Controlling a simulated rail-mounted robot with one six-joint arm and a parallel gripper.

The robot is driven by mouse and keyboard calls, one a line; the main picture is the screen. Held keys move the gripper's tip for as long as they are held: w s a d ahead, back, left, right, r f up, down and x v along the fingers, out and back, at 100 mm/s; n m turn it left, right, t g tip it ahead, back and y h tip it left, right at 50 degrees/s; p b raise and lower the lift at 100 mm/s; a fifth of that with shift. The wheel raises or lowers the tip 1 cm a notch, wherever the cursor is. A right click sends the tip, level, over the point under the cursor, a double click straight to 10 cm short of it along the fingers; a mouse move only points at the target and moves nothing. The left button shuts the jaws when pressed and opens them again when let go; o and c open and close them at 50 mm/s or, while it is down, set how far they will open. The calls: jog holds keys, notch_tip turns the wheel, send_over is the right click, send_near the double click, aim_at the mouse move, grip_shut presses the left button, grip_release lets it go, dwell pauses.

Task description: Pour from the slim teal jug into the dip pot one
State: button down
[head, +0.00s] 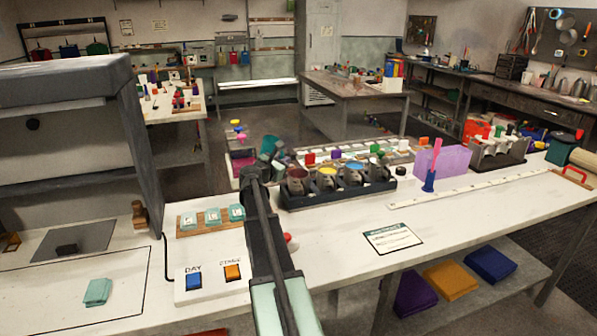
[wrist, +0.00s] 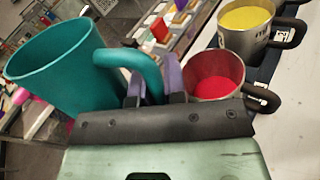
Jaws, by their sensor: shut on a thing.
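The slim teal jug (wrist: 62,75) is at the left of the wrist view, with its open mouth showing and no liquid visible inside. My gripper (wrist: 154,88) is shut on its handle. In the head view the jug (head: 268,146) is small and dark at the end of my arm, left of the pot row; its exact tilt is hard to tell. The nearest metal pot (wrist: 213,78), with red contents, is just right of my fingers in the wrist view. It is the leftmost pot (head: 297,183) in the head view. No pot number is readable, so I cannot confirm which is one.
A yellow-filled pot (wrist: 245,20) and a blue-filled pot (head: 354,174) stand farther along the dark rack (head: 340,198). A purple block (head: 443,160) and a blue holder (head: 429,181) stand to the right. The bench front around the card (head: 393,237) is mostly clear.

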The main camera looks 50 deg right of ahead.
jog(key=m, duration=0.1)
jog(key=s+m+y, duration=0.1)
jog(key=m, duration=0.1)
jog(key=shift+d+f+t+p, duration=0.2)
jog(key=shift+t+p, duration=0.1)
jog(key=shift+p, duration=0.1)
jog(key=shift+s+r+m+p, duration=0.2)
jog(key=shift+m+p, duration=0.1)
dwell(0.3)
jog(key=shift+w+r+m+t+y+p, duration=0.1)
jog(key=shift+w+m+t+y+p, duration=0.1)
jog(key=shift+m+t+y+p, duration=0.3)
dwell(0.9)
jog(key=shift+w+a+f+m+b, duration=0.2)
jog(key=shift+w+f+m+b, duration=0.35)
jog(key=shift+m, duration=0.25)
dwell(0.6)
jog(key=shift+w+a+r+m+t+y+p, duration=0.15)
jog(key=shift+w+r+m+t+y+p, duration=0.15)
jog(key=shift+m+t+p, duration=0.25)
dwell(1.2)
jog(key=shift+w+a+f+m+b, duration=0.15)
jog(key=shift+w+f+m+b, duration=0.1)
jog(key=shift+f+m+b, duration=0.35)
dwell(1.5)
